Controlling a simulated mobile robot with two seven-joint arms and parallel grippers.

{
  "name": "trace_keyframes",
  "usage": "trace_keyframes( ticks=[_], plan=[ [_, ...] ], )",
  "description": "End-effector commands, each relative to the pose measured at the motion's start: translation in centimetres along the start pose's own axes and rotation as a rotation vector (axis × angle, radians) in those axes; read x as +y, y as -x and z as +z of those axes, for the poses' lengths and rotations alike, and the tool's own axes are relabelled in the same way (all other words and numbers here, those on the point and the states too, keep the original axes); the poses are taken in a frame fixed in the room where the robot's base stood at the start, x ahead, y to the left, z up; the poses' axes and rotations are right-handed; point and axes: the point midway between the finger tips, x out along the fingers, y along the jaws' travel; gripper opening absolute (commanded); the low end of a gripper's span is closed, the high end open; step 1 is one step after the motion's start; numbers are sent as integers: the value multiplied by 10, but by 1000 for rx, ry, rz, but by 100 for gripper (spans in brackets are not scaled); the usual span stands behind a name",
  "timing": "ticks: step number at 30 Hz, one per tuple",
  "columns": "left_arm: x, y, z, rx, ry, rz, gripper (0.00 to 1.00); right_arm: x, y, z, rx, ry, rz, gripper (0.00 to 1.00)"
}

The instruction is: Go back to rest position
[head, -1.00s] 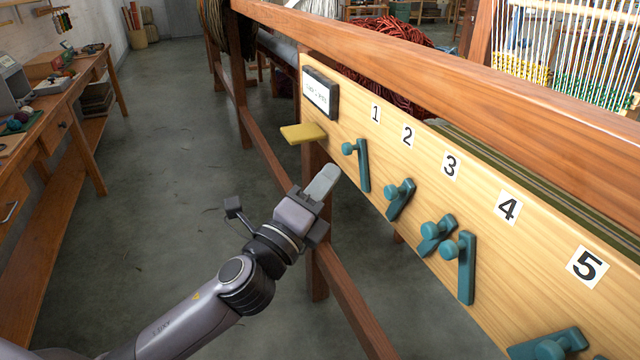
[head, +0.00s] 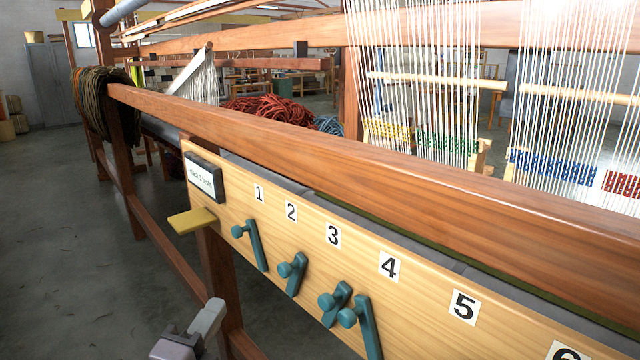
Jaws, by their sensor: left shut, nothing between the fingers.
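My left gripper (head: 207,322) shows at the bottom edge of the head view, left of the numbered board. Its fingers are together with nothing between them, and most of the arm is out of frame. It is apart from the light wooden board (head: 420,285), which carries teal levers. The lever under 1 (head: 256,245) and the lever under 2 (head: 293,273) stand at different tilts. Two more levers sit close together, one left (head: 335,305) and one right (head: 369,327). My right gripper does not show.
A yellow tab (head: 192,220) juts from the board's left end, below a dark label box (head: 205,177). The loom's thick wooden beam (head: 400,185) runs above the board. A wooden post and lower rail stand beside my gripper. Grey floor (head: 70,260) is clear at left.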

Motion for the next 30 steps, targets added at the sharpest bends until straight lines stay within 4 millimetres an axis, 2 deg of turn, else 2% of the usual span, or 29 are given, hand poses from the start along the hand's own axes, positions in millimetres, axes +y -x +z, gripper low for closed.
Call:
trace_keyframes(
  ticks=[1, 6, 9, 12, 15, 19, 22, 30],
  plan=[
    [32, 13, -2, -7, 138, 84, 0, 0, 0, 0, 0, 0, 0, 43],
    [128, 68, -12, -102, 655, 337, 0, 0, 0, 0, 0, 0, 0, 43],
    [176, 110, -19, -205, 948, 459, 0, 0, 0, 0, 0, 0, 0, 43],
    [212, 152, -26, -326, 1198, 549, 0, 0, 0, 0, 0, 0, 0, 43],
    [236, 186, -32, -434, 1387, 599, 0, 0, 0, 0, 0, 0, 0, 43],
    [251, 213, -36, -525, 1525, 629, 0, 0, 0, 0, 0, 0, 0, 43],
    [255, 219, -37, -550, 1562, 634, 0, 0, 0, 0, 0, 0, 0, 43],
    [255, 219, -38, -550, 1563, 634, 0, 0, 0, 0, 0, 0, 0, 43]
  ],
)
